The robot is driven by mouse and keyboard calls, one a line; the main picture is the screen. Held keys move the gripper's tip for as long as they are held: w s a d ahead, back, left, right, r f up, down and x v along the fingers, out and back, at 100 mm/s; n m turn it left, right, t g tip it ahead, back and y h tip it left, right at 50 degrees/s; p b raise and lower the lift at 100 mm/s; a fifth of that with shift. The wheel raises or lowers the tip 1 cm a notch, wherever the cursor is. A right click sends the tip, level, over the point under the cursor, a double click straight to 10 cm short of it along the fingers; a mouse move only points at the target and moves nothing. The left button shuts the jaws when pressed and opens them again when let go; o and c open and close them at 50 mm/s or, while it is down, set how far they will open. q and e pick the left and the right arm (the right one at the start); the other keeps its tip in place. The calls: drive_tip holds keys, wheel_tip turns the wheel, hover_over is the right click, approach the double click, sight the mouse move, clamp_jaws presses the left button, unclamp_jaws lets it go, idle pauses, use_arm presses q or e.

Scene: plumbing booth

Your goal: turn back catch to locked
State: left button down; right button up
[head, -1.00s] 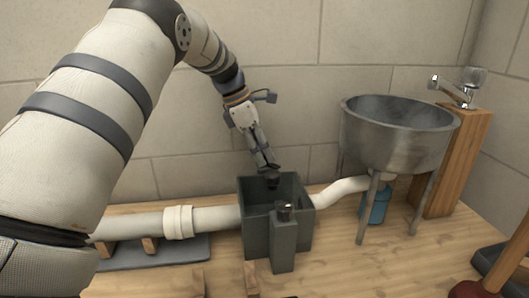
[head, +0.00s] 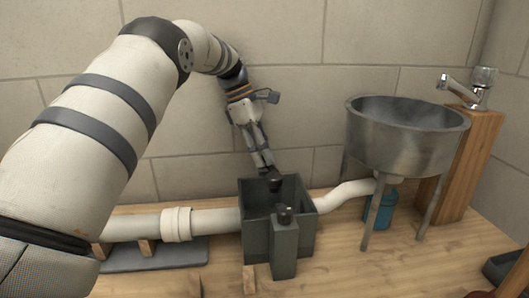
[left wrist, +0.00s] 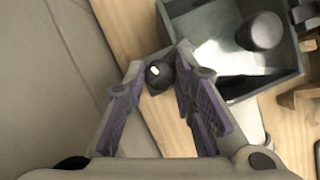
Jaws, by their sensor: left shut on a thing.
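The grey open-topped box (head: 297,240) stands on the wooden floor between white pipes. My left gripper (head: 268,172) reaches down from above to the box's far side. In the left wrist view my left gripper (left wrist: 158,78) has its fingertips closed about a small black knob (left wrist: 157,70), the back catch, just outside the box wall (left wrist: 205,78). A pale spot shows on the knob's top. In the head view this catch is largely hidden by the fingers and the back wall. A second dark knob, the front catch (head: 284,211), tops a grey post on the near side. My right gripper is not in view.
A dark cylinder (left wrist: 260,31) stands inside the box. White pipe (head: 215,221) runs left on wooden blocks, and a bent pipe (head: 345,192) runs right to a metal basin (head: 405,145) on legs. A blue container (head: 380,211) stands under it. The wall is close behind.

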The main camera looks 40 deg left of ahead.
use_arm(q)
drive_tip(key=shift+f, duration=0.1)
drive_tip(key=c, duration=1.3)
unclamp_jaws()
drive_tip(key=shift+c, duration=0.2)
wheel_tip(320, 180, up, 10)
